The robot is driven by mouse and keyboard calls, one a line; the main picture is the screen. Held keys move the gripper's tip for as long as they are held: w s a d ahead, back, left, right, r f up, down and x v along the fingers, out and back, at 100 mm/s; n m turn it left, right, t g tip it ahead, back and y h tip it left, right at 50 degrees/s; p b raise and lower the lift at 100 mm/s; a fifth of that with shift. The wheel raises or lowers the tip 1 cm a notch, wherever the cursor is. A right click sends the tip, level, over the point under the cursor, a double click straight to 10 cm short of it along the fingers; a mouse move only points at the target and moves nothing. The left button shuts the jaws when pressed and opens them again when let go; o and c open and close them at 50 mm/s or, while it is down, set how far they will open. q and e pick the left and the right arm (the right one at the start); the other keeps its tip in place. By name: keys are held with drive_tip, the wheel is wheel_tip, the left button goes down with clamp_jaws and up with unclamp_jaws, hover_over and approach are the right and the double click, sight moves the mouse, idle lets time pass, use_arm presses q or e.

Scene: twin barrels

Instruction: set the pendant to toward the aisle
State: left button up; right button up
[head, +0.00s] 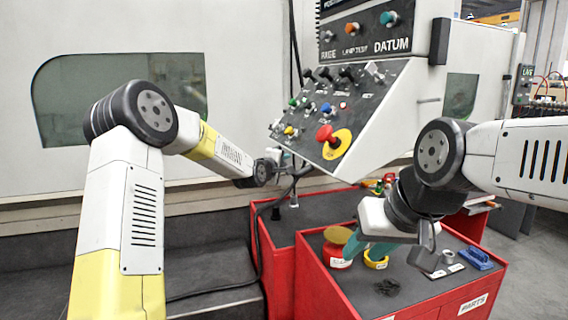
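The pendant (357,120) is a sloped control panel of several coloured buttons and dark knobs, with a red mushroom button on a yellow disc at its lower end. An upper panel (366,32) lettered DATUM stands above it. My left gripper (283,163) is close to the panel's lower left corner, small and partly hidden by its wrist; I cannot tell whether it touches or how its fingers stand. My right gripper (366,250) points down over the red cart, apart from the panel. Its teal fingers are partly seen, and I cannot tell their gap.
The red cart (318,284) below the panel has a dark top carrying a red-based round item (338,240), a yellow ring (376,262), a blue tool (476,258) and small parts. A black cable loops beside it. A white machine wall with windows stands behind; grey floor shows at right.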

use_arm(q)
clamp_jaws()
idle(1.2)
